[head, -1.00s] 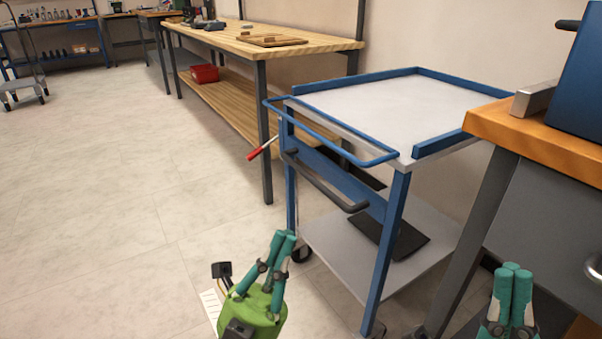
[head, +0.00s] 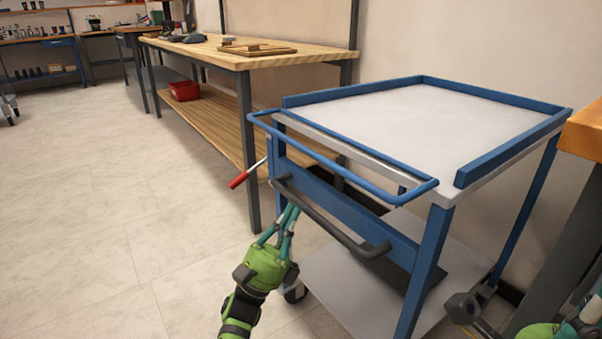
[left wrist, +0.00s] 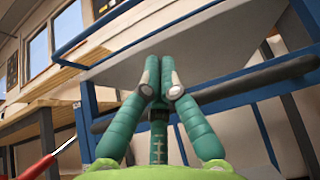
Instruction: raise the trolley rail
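The trolley (head: 430,120) has a light top with a blue rim. A blue tubular rail (head: 340,160) loops out from its near end. Below it is a blue crosspiece with a dark grey bar handle (head: 330,220). Which of these the task means I cannot tell. My left gripper (head: 290,212) is just below the left part of the dark bar, teal fingertips together and empty. In the left wrist view its fingertips (left wrist: 161,75) meet in front of the dark bar (left wrist: 255,78), not around it. My right gripper (head: 590,315) is cut off at the bottom right.
A red-handled lever (head: 242,178) sticks out left of the trolley. A wooden workbench (head: 250,58) with a red bin (head: 184,91) on its lower shelf stands behind left. Another bench edge (head: 585,130) is close on the right. The floor at left is clear.

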